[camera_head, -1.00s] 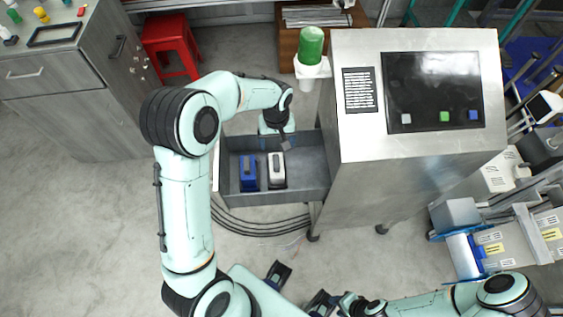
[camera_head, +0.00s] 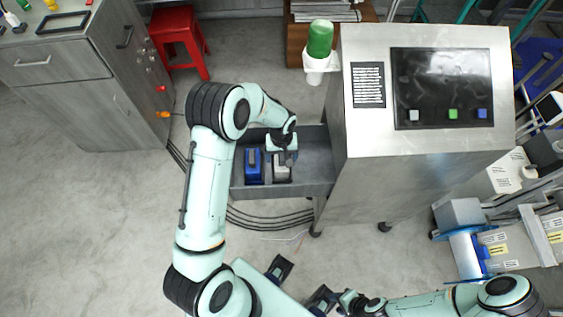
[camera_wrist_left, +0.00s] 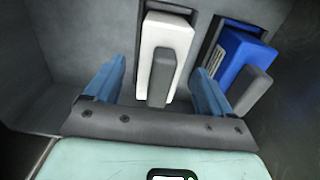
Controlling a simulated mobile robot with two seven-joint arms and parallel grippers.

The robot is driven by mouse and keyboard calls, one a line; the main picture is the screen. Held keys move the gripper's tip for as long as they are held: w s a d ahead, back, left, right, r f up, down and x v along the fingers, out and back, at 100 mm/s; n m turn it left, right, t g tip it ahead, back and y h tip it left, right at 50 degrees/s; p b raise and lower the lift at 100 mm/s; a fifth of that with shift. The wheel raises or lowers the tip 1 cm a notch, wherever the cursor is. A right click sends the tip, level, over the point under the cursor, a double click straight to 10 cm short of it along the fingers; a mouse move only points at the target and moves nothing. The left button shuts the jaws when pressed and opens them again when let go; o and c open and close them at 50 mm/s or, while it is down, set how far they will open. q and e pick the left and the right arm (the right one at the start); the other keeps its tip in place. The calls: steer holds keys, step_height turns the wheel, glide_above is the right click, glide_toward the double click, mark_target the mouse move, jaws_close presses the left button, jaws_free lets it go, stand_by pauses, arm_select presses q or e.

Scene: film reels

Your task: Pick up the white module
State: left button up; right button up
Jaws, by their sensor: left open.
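The white module (camera_head: 282,174) stands in the grey open drawer (camera_head: 316,172), partly hidden under my left gripper in the head view. In the left wrist view the white module (camera_wrist_left: 165,50), with a grey handle on top, shows between the two blue fingers of my left gripper (camera_wrist_left: 157,88). The fingers are open, one on each side, with gaps to it. A blue module (camera_head: 254,166) stands to its left in the head view; it also shows in the left wrist view (camera_wrist_left: 240,60), close beyond the right finger. My right gripper (camera_head: 348,302) is at the bottom, too small to judge.
A metal machine (camera_head: 410,170) with a dark panel stands right of the drawer. A green bottle (camera_head: 319,38) sits in its side holder. A red stool (camera_head: 178,38) and grey cabinet (camera_head: 90,90) are at left.

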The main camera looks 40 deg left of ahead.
arm_select(q)
steer(key=c, duration=1.3)
steer(key=shift+o, duration=0.2)
steer(key=shift+r, duration=0.2)
